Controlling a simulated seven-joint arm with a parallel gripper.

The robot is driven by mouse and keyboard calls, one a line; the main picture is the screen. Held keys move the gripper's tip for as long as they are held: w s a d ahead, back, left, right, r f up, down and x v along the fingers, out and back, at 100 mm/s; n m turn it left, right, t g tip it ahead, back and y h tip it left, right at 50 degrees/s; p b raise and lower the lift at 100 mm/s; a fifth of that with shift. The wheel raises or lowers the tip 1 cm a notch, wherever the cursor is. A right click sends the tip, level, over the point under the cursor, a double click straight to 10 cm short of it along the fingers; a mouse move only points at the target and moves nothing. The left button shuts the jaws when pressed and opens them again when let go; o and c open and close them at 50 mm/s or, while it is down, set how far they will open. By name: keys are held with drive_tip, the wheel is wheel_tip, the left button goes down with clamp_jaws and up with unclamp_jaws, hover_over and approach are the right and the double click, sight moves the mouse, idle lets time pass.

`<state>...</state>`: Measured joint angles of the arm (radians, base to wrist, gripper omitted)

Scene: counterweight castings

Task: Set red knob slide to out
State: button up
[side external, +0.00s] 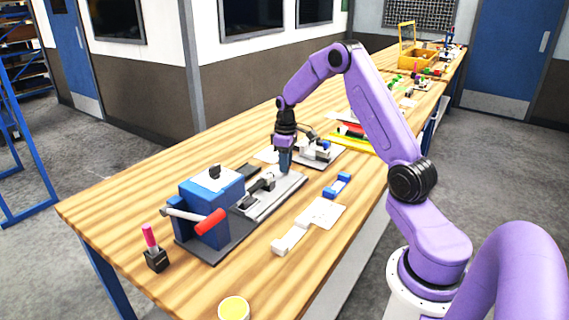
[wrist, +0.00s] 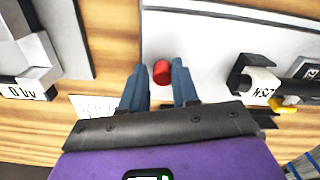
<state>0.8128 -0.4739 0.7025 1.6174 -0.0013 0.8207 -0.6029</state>
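In the wrist view a small red knob (wrist: 162,72) stands out against a pale grey plate (wrist: 205,40). My gripper's two blue fingers (wrist: 160,84) point toward it, one on each side, with a visible gap between them. The right finger looks very close to the knob; I cannot tell whether it touches. In the side view my gripper (side external: 285,165) points down over the far end of a grey fixture (side external: 270,198) on the bench. The red knob cannot be made out in that view. No readable "out" mark shows.
A blue box with a red-handled lever (side external: 210,222) stands at the fixture's near end. A black clamp-like part (wrist: 240,72) with a white label lies right of the fingers. A blue part (side external: 337,185) and white pieces (side external: 290,240) lie nearby.

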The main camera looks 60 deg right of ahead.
drive_tip(key=shift+o, duration=1.2)
drive_tip(key=shift+d, duration=0.25)
drive_tip(key=shift+a, duration=0.1)
drive_tip(key=shift+r, duration=0.15)
wheel_tip(320, 180, up, 17)
drive_tip(key=shift+a, duration=0.1)
